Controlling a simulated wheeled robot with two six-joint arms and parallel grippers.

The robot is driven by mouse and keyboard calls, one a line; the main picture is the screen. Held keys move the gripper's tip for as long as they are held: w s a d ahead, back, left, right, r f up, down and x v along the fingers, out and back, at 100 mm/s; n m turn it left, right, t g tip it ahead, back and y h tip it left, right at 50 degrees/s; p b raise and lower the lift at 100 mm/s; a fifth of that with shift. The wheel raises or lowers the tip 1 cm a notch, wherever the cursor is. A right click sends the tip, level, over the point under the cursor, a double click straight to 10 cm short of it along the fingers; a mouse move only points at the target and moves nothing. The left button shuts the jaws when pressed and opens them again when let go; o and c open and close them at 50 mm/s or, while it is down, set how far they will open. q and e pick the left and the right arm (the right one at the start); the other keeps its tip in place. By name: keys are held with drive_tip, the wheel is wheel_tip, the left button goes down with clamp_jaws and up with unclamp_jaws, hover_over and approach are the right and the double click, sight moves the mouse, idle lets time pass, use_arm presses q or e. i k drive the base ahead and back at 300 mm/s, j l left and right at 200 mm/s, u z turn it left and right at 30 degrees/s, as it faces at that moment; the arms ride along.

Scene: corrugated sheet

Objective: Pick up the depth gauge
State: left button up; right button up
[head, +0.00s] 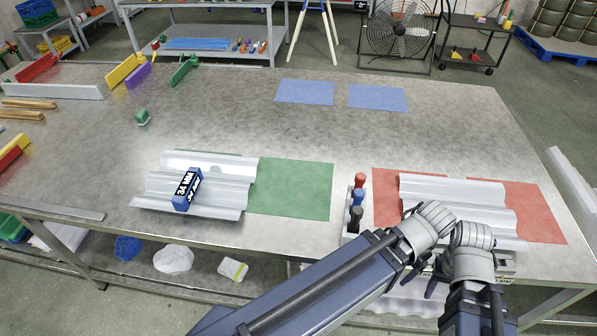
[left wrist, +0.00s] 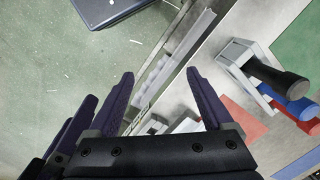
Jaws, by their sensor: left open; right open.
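The depth gauge, a blue block with a white "24 MM" label (head: 187,189), lies tilted on the left corrugated sheet (head: 230,198) in the head view. Nothing is holding it. My left gripper (left wrist: 160,73) is open and empty over the table's front edge, well to the right of the gauge. Its fingers show purple in the left wrist view, where the gauge does not appear. My right gripper (head: 432,286) is also open, close beside the left one at the front edge. In the head view the arms' wrists partly hide the fingers of both.
A holder (head: 348,222) with red, blue and black handled tools stands between the green mat (head: 292,190) and the red mat (head: 540,215). A second corrugated sheet (head: 450,190) lies on the red side, partly behind my arms. The table middle is clear.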

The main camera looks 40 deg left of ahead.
sight(184, 197)
drive_tip(key=u, duration=2.25)
drive_tip(key=i+z, duration=0.1)
drive_tip(key=z, duration=0.25)
drive_tip(key=i+j+z, duration=0.1)
drive_tip(key=z, duration=0.25)
drive_tip(key=i+j+z, duration=0.1)
drive_tip(key=z, duration=0.3)
